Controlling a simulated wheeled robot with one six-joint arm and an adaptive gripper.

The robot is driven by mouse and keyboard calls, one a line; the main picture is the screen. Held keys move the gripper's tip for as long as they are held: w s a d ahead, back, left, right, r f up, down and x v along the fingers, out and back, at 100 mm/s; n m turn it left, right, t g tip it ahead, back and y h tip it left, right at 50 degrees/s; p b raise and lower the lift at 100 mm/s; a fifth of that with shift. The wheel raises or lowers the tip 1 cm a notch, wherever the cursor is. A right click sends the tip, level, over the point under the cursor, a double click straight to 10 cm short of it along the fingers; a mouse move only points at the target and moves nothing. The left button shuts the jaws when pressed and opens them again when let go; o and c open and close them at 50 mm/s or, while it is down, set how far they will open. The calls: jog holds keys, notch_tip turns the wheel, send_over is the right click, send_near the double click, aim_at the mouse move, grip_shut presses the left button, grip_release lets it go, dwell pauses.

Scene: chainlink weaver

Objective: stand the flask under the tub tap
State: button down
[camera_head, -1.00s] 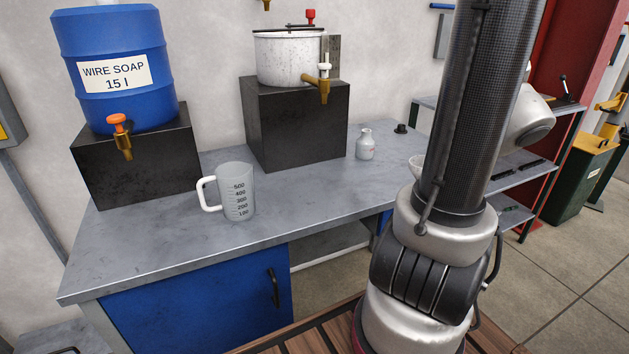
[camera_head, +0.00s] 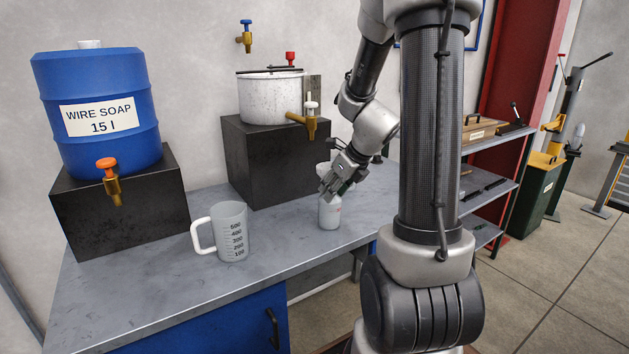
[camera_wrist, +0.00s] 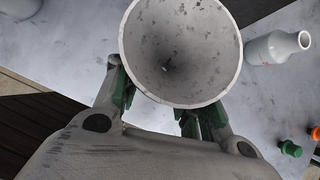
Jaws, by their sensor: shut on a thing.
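A pale flask (camera_head: 330,213) with a small red mark hangs or stands upright under my gripper (camera_head: 336,184), over the worktop right of the black block. The white speckled tub (camera_head: 268,98) stands on the black block (camera_head: 285,160). Its brass tap (camera_head: 311,125) with a white handle points out to the right front, left of my gripper.
A measuring jug (camera_head: 232,235) stands left on the worktop (camera_head: 180,300). The blue soap barrel (camera_head: 100,145) with an orange-handled tap is farther left.

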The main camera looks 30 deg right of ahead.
jog(key=w+a, duration=0.1)
jog(key=w, duration=0.6)
jog(key=shift+w+a, duration=0.3)
jog(key=shift+w, duration=0.05)
jog(key=shift+f, duration=0.2)
jog(key=c, duration=0.9)
grip_release()
